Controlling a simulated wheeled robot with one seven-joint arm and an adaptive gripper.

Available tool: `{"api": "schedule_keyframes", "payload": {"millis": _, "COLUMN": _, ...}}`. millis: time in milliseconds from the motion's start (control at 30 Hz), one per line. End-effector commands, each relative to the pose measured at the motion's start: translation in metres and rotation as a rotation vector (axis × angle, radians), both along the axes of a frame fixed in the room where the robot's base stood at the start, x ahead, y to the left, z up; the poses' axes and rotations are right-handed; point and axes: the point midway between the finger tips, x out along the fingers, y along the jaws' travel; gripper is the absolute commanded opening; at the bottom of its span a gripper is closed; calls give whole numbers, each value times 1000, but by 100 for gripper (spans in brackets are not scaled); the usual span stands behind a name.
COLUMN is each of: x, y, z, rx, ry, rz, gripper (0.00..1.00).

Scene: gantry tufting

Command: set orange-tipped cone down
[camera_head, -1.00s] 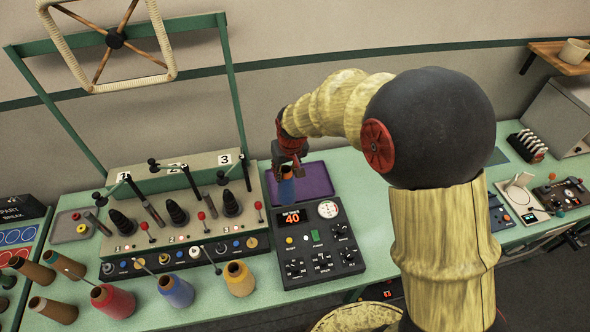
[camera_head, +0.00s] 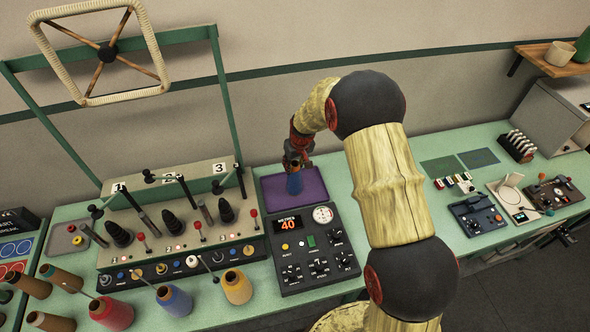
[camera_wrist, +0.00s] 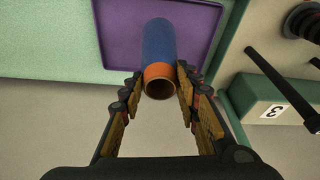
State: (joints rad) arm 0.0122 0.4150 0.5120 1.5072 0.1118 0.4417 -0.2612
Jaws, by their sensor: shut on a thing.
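The orange-tipped cone (camera_wrist: 159,48) is blue with an orange band at its open end, and lies between the fingers in the wrist view. My gripper (camera_wrist: 160,88) is shut on its orange end. In the head view the cone (camera_head: 294,184) hangs below my gripper (camera_head: 297,160), over the purple tray (camera_head: 313,196). The tray (camera_wrist: 111,38) also shows behind the cone in the wrist view. I cannot tell whether the cone's lower end touches the tray.
A control panel (camera_head: 310,256) with a display reading 40 stands in front of the tray. The tufting console (camera_head: 170,222) with black cones and levers is to the left. Red, blue and yellow cones (camera_head: 237,287) stand at the front left.

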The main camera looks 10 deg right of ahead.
Motion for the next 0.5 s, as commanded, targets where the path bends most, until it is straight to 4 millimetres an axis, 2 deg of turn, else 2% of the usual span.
{"api": "schedule_keyframes", "payload": {"millis": 100, "x": 4, "y": -3, "z": -7, "rx": 0, "ry": 1, "rz": -1, "gripper": 1}}
{"api": "schedule_keyframes", "payload": {"millis": 300, "x": 3, "y": -3, "z": -33, "rx": 0, "ry": 3, "rz": 0, "gripper": 1}}
{"api": "schedule_keyframes", "payload": {"millis": 500, "x": 4, "y": -3, "z": -36, "rx": 0, "ry": -1, "rz": 0, "gripper": 1}}
